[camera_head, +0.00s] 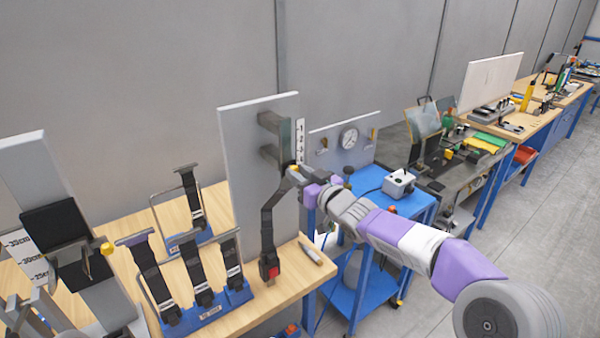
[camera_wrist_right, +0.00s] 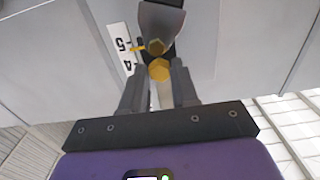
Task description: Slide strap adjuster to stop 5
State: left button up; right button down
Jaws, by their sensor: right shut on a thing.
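The strap adjuster (camera_head: 291,169) is a dark slider on the upright grey panel (camera_head: 240,160), with a black belt (camera_head: 267,220) running from it down to a red buckle. A white number scale (camera_head: 299,135) is beside its track. My right gripper (camera_head: 298,174) is at the adjuster. In the right wrist view its fingers (camera_wrist_right: 158,85) are shut on the adjuster's yellow knob (camera_wrist_right: 159,70). There a yellow pointer (camera_wrist_right: 137,48) lies beside the 5 on the scale (camera_wrist_right: 122,45), with the 4 visible below. In the head view my gripper hides the scale's lower end. My left gripper is not seen.
The wooden bench (camera_head: 225,320) holds a blue base with several belt stalks (camera_head: 200,270) left of the panel. A grey board with a round gauge (camera_head: 348,137) and a blue cart (camera_head: 395,195) stand right of it. Grey floor is free at the right.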

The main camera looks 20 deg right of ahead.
jog(key=shift+f, duration=0.25)
jog(key=c, duration=0.9)
grip_release()
jog(key=shift+o, duration=0.2)
jog(key=v, duration=0.7)
jog(key=shift+s+p, duration=0.25)
jog(key=shift+p, duration=0.05)
jog(key=shift+d+r, duration=0.1)
